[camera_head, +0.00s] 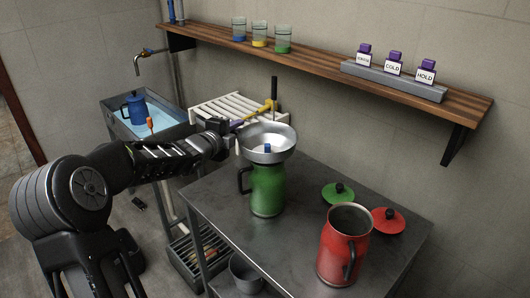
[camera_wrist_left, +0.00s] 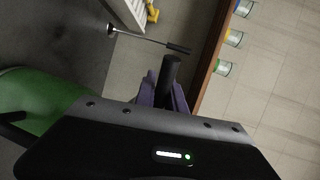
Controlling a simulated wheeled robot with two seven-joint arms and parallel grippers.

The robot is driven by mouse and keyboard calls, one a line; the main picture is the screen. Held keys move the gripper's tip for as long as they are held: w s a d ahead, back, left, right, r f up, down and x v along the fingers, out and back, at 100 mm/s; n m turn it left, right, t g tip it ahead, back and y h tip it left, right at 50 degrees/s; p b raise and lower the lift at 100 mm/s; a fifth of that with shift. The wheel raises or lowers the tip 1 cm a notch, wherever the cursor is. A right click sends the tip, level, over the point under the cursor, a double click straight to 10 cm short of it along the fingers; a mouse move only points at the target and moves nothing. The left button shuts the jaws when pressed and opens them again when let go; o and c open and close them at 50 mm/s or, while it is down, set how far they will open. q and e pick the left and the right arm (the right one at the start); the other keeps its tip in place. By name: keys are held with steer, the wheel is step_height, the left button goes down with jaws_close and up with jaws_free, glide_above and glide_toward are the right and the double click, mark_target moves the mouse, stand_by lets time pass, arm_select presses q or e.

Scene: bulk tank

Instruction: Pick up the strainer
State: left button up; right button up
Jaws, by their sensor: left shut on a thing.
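The strainer (camera_head: 281,155) is a wide silver bowl in the head view. It sits over the mouth of the green can (camera_head: 268,190), upright on the metal table; I cannot tell whether it touches the can. A small blue and white thing shows inside the bowl. My left gripper (camera_head: 232,128) is at the strainer's left side. In the left wrist view its fingers are shut on a black handle (camera_wrist_left: 171,72), which appears to be the strainer's. The green can (camera_wrist_left: 40,100) fills the left of that view. The bowl is hidden there. My right gripper is not in view.
A red can (camera_head: 336,262) and green (camera_head: 338,192) and red (camera_head: 388,221) lids stand on the table (camera_head: 238,233). A white rack (camera_head: 225,108) and a sink with a blue can (camera_head: 134,108) lie behind my left arm. A wall shelf (camera_head: 325,71) runs above.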

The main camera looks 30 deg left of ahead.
arm_select(q)
jaws_close()
stand_by(0.9)
steer(key=shift+r, duration=0.1)
step_height(320, 180, up, 10)
steer(key=p, duration=0.3)
stand_by(0.8)
